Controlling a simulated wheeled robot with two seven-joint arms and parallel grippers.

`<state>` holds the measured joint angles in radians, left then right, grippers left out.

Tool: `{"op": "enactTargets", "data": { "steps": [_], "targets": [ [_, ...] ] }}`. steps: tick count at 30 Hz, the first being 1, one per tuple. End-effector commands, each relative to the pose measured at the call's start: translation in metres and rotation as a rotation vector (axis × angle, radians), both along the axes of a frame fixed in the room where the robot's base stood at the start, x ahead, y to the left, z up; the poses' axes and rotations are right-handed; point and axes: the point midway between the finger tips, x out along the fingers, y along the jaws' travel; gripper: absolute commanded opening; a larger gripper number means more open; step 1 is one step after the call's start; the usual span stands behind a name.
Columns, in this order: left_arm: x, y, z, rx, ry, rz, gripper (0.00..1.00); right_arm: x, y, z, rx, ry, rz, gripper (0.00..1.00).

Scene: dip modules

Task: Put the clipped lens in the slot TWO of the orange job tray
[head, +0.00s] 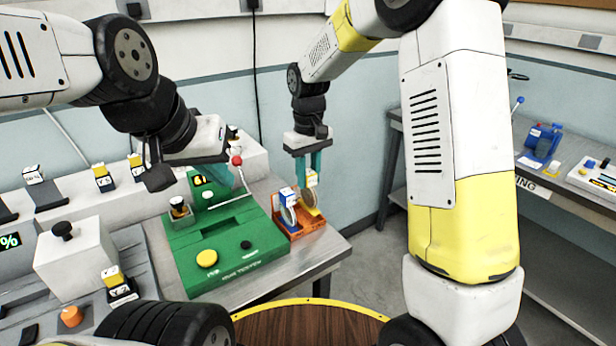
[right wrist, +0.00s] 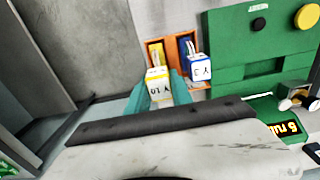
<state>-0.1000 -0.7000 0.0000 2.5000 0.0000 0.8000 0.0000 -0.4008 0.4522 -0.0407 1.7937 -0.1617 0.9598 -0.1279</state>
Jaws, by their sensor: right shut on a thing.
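My right gripper (head: 310,172) is shut on a clipped lens (head: 311,181) with a yellow and white clip. In the right wrist view this clip (right wrist: 158,88) sits between the teal fingers, marked roughly "Y 10". The lens is at the right side of the orange job tray (head: 301,231), at or just above it; I cannot tell whether it is seated. A second lens with a blue and white clip (head: 288,197) stands upright in the tray's left part, and its clip (right wrist: 199,67) reads "Y 3". Slot numbers are not readable. My left gripper (head: 221,172) is over the green tester, its opening unclear.
The green tester (head: 232,238) with a yellow button and red-knobbed lever stands directly left of the tray. The bench edge lies close to the right of the tray. A second bench (head: 560,180) stands at the far right. Grey stands with small modules fill the left.

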Motion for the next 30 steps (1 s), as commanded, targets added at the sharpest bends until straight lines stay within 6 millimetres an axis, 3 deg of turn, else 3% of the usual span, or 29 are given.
{"op": "enactTargets", "data": {
  "steps": [5, 11, 22, 23, 24, 26, 30],
  "targets": [
    [0.000, 0.000, 0.000, 0.000, 0.000, 0.000, 0.00, 0.004, 0.001, -0.008, -0.002, 0.002, 0.001, 0.00],
    [0.000, 0.000, 0.000, 0.000, 0.000, 0.000, 0.00, 0.004, 0.001, -0.034, -0.002, 0.002, 0.001, 0.00],
    [0.000, 0.000, 0.000, 0.000, 0.000, 0.000, 0.00, 0.004, 0.001, -0.038, 0.000, 0.000, 0.000, 0.00],
    [0.000, 0.000, 0.000, 0.000, 0.000, 0.000, 0.00, 0.004, 0.001, -0.039, 0.000, 0.000, 0.000, 0.29],
    [0.000, 0.000, 0.000, 0.000, 0.000, 0.000, 0.00, 0.004, 0.001, -0.038, 0.001, -0.001, 0.000, 0.36],
    [0.000, 0.000, 0.000, 0.000, 0.000, 0.000, 0.00, 0.004, 0.001, -0.038, 0.001, -0.001, 0.000, 0.48],
    [0.000, 0.000, 0.000, 0.000, 0.000, 0.000, 0.00, 0.004, 0.001, -0.038, 0.001, -0.001, 0.000, 0.48]
  ]
}}
